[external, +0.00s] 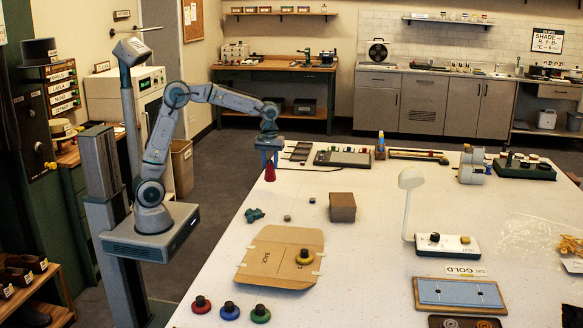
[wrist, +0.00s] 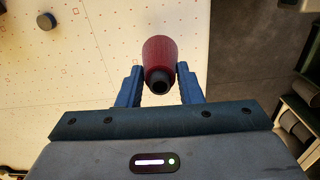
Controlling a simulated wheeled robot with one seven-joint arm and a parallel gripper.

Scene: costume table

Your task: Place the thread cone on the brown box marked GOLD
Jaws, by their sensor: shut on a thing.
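The red thread cone (external: 270,173) is between the fingers of my gripper (external: 269,160), at the far left edge of the white table. In the wrist view the cone (wrist: 160,55) is dark red with a dark tip toward the camera, and both blue fingers touch its sides; my gripper (wrist: 160,84) is shut on it. A plain brown box (external: 342,207) stands mid-table, to the right of and nearer than my gripper; no label shows on its visible faces. A GOLD label (external: 466,270) lies farther right, by a blue-topped brown tray (external: 460,293).
A brown cardboard pattern (external: 270,262) lies in front. A white desk lamp (external: 410,180) rises right of the box. Table between gripper and box is mostly clear.

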